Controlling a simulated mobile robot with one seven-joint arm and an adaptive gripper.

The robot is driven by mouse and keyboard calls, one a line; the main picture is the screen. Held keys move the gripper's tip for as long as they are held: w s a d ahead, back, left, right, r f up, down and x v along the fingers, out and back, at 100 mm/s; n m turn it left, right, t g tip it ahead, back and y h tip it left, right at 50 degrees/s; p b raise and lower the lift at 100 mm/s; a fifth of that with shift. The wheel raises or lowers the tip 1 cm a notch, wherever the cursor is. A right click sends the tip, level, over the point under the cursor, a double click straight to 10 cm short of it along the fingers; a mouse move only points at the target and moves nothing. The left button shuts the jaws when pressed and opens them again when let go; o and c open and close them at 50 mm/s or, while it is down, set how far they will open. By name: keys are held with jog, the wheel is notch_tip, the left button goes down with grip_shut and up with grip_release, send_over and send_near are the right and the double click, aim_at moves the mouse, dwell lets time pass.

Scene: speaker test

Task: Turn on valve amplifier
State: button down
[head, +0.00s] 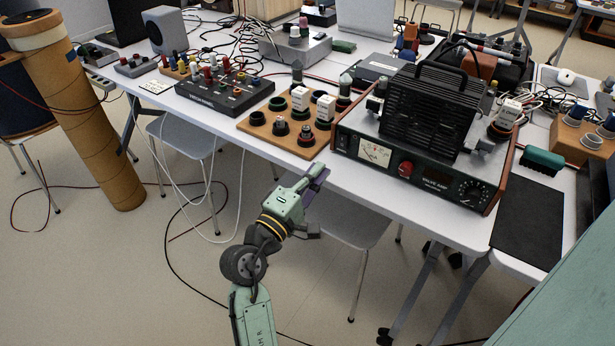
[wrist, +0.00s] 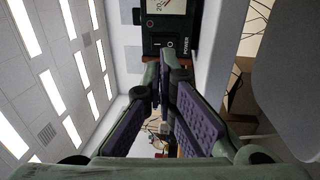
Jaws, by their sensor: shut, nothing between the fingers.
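The valve amplifier (head: 436,179) stands on the white table, with wooden end cheeks, a black front panel, a meter (head: 375,152), a red round control (head: 405,168) and a black dial (head: 470,191). My gripper (head: 319,172) is shut and empty, in front of the table edge, apart from the amplifier and lower left of its panel. In the wrist view, my gripper (wrist: 168,76) points toward the power switch (wrist: 164,45), a black rocker marked I and O beside the word POWER. The meter's lower part shows above it. I cannot tell which way the rocker is pressed.
A wooden board with valves and sockets (head: 262,126) sits left of the amplifier. A black box with coloured knobs (head: 215,98) is farther left. A black mat (head: 527,222) lies at the right. A grey chair (head: 345,222) is under the table, and cables lie on the floor.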

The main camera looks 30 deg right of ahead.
aim_at(342, 140)
jog(key=p+x, duration=0.2)
jog(key=x, duration=0.6)
jog(key=shift+d, duration=0.1)
